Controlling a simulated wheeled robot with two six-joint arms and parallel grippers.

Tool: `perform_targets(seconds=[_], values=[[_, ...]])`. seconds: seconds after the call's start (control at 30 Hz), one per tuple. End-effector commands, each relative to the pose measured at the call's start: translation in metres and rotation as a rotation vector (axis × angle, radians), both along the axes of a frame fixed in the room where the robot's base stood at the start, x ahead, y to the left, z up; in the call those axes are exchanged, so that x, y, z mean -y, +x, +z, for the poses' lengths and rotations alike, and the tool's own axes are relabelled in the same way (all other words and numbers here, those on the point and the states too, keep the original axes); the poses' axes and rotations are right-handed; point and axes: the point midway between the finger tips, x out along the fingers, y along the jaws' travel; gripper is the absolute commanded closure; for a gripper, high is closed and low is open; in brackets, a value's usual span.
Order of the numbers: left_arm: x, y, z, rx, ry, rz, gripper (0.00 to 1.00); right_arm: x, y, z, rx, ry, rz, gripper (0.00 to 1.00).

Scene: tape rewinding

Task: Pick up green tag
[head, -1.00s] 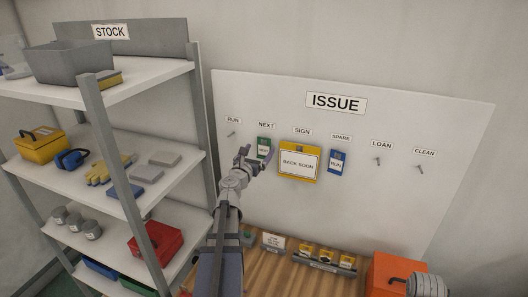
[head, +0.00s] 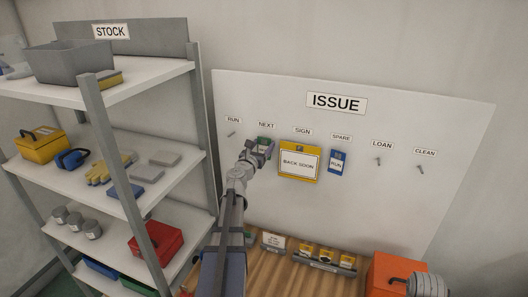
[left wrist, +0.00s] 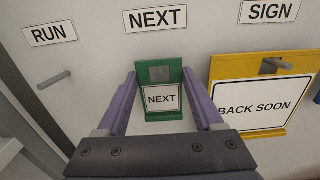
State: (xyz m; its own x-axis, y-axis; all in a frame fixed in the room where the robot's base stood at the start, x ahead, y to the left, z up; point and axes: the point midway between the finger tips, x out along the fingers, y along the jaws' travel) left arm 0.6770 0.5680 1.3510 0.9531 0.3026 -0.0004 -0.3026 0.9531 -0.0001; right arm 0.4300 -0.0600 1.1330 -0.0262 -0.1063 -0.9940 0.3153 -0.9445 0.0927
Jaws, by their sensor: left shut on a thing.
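The green tag (left wrist: 163,119) with a white "NEXT" label is upright against the board below the NEXT sign, in the left wrist view. A grey patch shows near its top; I cannot tell whether this is the peg. My left gripper (left wrist: 161,76) is shut on the tag, one purple finger at each side edge. In the head view my left gripper (head: 261,148) covers most of the tag, and only its green top (head: 265,139) shows.
The yellow "BACK SOON" sign (head: 298,163) hangs close on the right, and the blue RUN tag (head: 338,162) hangs beyond it. The RUN peg (left wrist: 54,80) at left is bare. The STOCK shelf (head: 152,197) stands left of my arm. A wooden counter (head: 276,277) lies below.

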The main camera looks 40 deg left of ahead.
Motion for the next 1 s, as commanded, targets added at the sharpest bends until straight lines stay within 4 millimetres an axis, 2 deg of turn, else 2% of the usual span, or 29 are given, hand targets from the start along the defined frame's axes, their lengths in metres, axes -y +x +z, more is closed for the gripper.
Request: perform_targets(seconds=[0.03,0.27,0.3,0.8,1.0], values=[[0.0,0.0,0.0,0.0,0.0,0.0,0.57,0.0,0.0,0.0,0.0,0.0,0.0,0.5],[0.0,0.0,0.0,0.0,0.0,0.0,0.83,0.0,0.0,0.0,0.0,0.0,0.0,0.5],[0.0,0.0,0.0,0.0,0.0,0.0,0.84,0.0,0.0,0.0,0.0,0.0,0.0,0.5],[0.004,0.004,0.009,0.001,0.0,-0.005,0.84,0.0,0.0,0.008,0.0,0.0,0.001,0.5],[0.017,-0.01,0.006,0.001,0.0,-0.008,0.84,0.0,0.0,0.006,0.0,0.0,0.001,0.5]])
